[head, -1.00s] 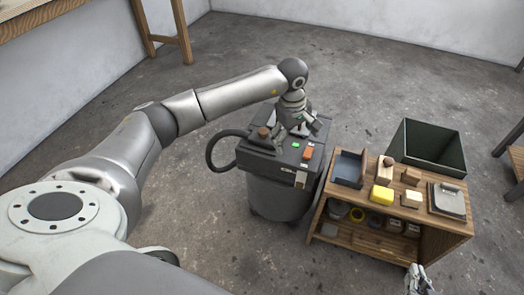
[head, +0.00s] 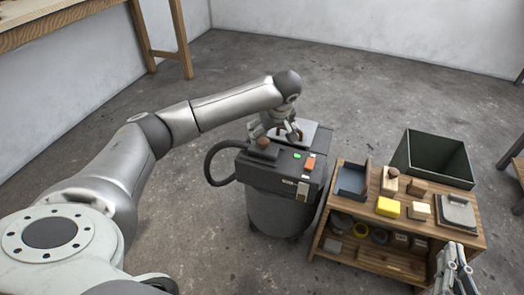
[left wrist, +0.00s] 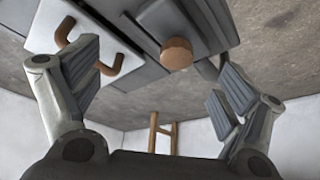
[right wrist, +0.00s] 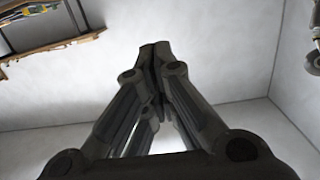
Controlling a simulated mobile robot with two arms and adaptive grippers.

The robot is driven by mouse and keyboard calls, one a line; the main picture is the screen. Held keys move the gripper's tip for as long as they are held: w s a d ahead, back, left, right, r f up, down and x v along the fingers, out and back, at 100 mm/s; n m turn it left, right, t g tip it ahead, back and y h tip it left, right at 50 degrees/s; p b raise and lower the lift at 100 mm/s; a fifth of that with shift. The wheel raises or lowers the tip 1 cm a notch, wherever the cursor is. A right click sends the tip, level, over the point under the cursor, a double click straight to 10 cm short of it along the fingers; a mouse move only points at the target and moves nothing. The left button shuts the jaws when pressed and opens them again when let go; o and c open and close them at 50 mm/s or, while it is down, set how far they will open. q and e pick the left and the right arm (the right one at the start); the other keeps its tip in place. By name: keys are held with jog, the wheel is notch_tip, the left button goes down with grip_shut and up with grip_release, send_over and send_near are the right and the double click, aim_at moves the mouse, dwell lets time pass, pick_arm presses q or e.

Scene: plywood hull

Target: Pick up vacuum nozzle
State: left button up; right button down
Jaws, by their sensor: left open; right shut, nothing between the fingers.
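A dark shop vacuum (head: 282,205) stands on the floor with a black hose (head: 210,165) looping off its left side. On its top lies a dark flat piece with a round brown knob (head: 263,144), possibly the nozzle; I cannot tell for sure. The brown knob also shows in the left wrist view (left wrist: 176,53), between the fingers but beyond them. My left gripper (head: 277,130) is open and empty, just above the vacuum's top. My right gripper (head: 455,262) is shut and empty at the lower right; its closed fingers fill the right wrist view (right wrist: 155,60).
A pale plate with a brown handle (left wrist: 92,52) lies on the vacuum beside the knob. A wooden cart (head: 385,235) right of the vacuum holds a grey tray (head: 351,181), a yellow block (head: 388,207) and other small items. A dark green bin (head: 432,158) stands behind it.

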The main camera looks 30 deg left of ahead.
aim_at(268, 141)
pick_arm(q)
jog(key=b+x, duration=0.1)
jog(key=x, duration=0.3)
jog(key=shift+s+f+b, duration=0.2)
jog(key=shift+f+b, duration=0.1)
jog(key=shift+b, duration=0.05)
jog(key=shift+w+a+f, duration=0.1)
jog(key=shift+a+f, duration=0.05)
jog(key=shift+f, duration=0.05)
pick_arm(e)
notch_tip(268, 141, up, 8)
jog(key=a+t+y, duration=0.1)
jog(key=t+y, duration=0.1)
jog(key=t, duration=0.3)
jog(key=shift+s+r, duration=0.2)
jog(key=shift+s, duration=0.2)
pick_arm(q)
jog(key=c, duration=2)
pick_arm(e)
jog(key=shift+s, duration=0.1)
